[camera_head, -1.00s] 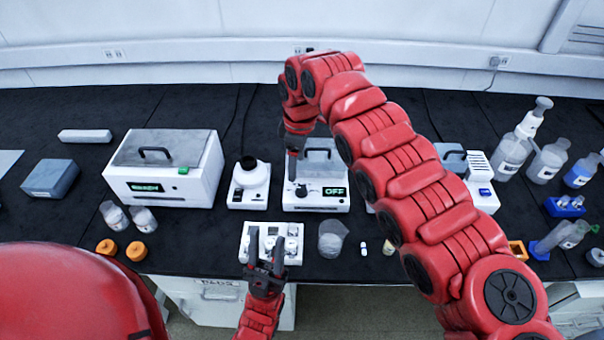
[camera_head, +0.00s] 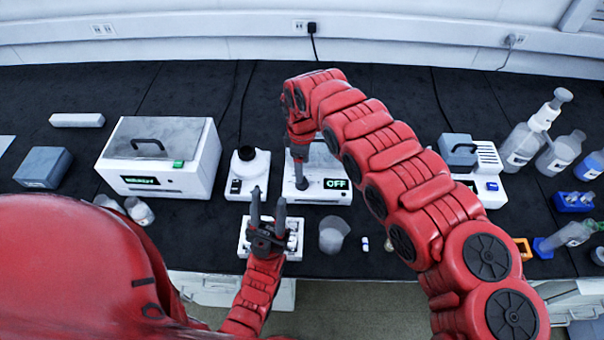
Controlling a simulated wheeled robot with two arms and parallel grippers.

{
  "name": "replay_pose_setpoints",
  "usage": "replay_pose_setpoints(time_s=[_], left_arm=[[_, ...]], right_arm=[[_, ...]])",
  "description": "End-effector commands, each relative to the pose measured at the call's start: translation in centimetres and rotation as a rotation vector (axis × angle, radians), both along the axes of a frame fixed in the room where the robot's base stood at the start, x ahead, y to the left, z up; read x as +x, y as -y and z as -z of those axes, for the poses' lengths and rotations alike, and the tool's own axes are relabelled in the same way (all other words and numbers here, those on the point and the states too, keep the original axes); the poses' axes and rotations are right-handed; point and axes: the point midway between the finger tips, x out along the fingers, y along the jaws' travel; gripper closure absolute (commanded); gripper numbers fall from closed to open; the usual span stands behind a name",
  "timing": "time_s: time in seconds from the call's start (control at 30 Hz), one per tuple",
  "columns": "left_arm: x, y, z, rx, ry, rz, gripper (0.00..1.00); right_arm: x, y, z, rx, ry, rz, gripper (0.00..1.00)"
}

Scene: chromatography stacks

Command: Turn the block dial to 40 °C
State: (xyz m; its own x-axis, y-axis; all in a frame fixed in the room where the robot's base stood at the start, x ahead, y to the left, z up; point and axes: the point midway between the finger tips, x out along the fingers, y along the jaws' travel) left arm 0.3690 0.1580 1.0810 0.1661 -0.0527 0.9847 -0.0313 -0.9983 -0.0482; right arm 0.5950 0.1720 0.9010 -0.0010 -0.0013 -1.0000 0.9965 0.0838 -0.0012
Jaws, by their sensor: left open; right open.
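The white block heater (camera_head: 318,194) stands at the centre of the bench, with a grey lid on top and a green display (camera_head: 336,184) reading OFF on its front. My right gripper (camera_head: 301,184) points down at the left part of that front. Its fingers cover the place of the dial, so the dial and its setting are hidden, and I cannot tell whether they touch. The fingers look narrow from here. My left gripper (camera_head: 267,200) is open and empty, fingers pointing away from me, over the white vial rack (camera_head: 243,240).
A small white device (camera_head: 247,174) with a round top stands left of the heater, and a larger white box (camera_head: 160,160) further left. A beaker (camera_head: 332,236) stands in front. Bottles (camera_head: 520,142) are at the right. My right arm hides bench right of the heater.

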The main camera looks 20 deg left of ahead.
Motion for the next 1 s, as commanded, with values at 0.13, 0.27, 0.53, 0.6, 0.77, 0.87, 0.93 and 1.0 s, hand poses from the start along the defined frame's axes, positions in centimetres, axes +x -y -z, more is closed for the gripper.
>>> replay_pose_setpoints(time_s=[0.13, 0.27, 0.53, 0.6, 0.77, 0.87, 0.93, 1.0], left_arm=[[0.0, 0.0, -0.7, 0.0, 0.0, 0.0, 0.56], [0.0, 0.0, -0.6, 0.0, 0.0, 0.0, 0.56], [0.0, 0.0, -0.7, 0.0, 0.0, 0.0, 0.56], [0.0, 0.0, -0.6, 0.0, 0.0, 0.0, 0.56], [0.0, 0.0, -0.6, 0.0, 0.0, 0.0, 0.56], [0.0, 0.0, -0.6, 0.0, 0.0, 0.0, 0.56], [0.0, 0.0, -0.6, 0.0, 0.0, 0.0, 0.56], [0.0, 0.0, -0.6, 0.0, 0.0, 0.0, 0.56]], right_arm=[[-0.2, -0.2, 3.0, 0.002, -0.003, -0.002, 0.28], [-0.2, -0.3, 4.8, 0.004, -0.002, -0.003, 0.28], [-0.1, 0.0, 6.1, 0.0, 0.0, -0.001, 0.28], [0.0, 0.0, 6.1, 0.0, 0.0, -0.001, 0.28], [0.0, 0.0, 6.1, 0.0, 0.0, -0.001, 0.32], [0.0, 0.0, 6.1, 0.001, 0.0, -0.001, 0.5], [0.0, 0.0, 6.1, 0.001, 0.0, -0.001, 0.62], [0.0, 0.0, 6.1, 0.0, 0.0, -0.001, 0.75]])
